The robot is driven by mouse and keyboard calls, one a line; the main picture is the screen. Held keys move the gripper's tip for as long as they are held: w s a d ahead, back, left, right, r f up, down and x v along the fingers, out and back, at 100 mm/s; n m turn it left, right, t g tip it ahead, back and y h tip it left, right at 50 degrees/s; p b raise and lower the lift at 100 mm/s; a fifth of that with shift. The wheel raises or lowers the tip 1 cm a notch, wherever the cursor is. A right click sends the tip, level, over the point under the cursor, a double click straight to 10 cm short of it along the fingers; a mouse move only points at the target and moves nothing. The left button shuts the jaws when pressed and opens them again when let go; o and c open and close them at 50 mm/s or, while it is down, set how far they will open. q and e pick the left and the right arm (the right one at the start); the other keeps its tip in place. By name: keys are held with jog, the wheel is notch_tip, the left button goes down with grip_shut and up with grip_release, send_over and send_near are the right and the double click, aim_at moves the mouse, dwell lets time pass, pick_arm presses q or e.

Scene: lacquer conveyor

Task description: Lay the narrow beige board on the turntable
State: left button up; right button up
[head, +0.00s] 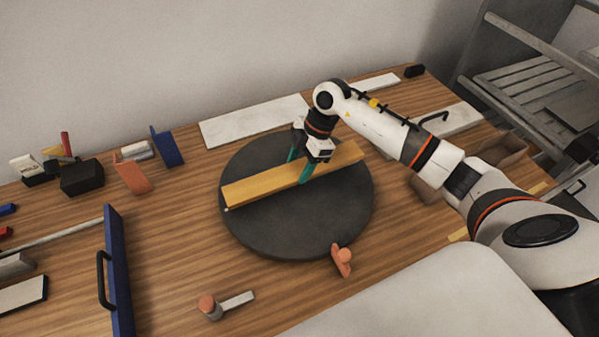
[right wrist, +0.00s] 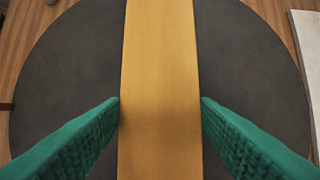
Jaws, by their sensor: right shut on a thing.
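The narrow board (head: 255,188), yellow-tan in colour, lies across or just above the round dark turntable (head: 295,225) in the head view. I cannot tell whether its underside touches the disc. My right gripper (head: 298,170) has its green fingers on both long sides of the board near its middle, shut on it. In the right wrist view the board (right wrist: 160,80) runs lengthwise between the two fingers (right wrist: 160,102), with the turntable (right wrist: 70,75) below it on both sides. My left gripper is not in view.
A white board (head: 252,122) lies behind the turntable. An orange stop (head: 342,260) stands at its front edge, and an orange-ended tool (head: 222,305) lies further forward. A blue panel with a handle (head: 118,270), a black block (head: 82,177) and small items fill the left. A brown tray (head: 500,148) is at right.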

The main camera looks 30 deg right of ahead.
aim_at(303, 168)
jog(key=shift+f, duration=1.9)
jog(key=o, duration=1.2)
jog(key=shift+c, duration=0.2)
jog(key=b+v, duration=0.1)
jog(key=v, duration=1.1)
jog(key=shift+s+r, duration=0.1)
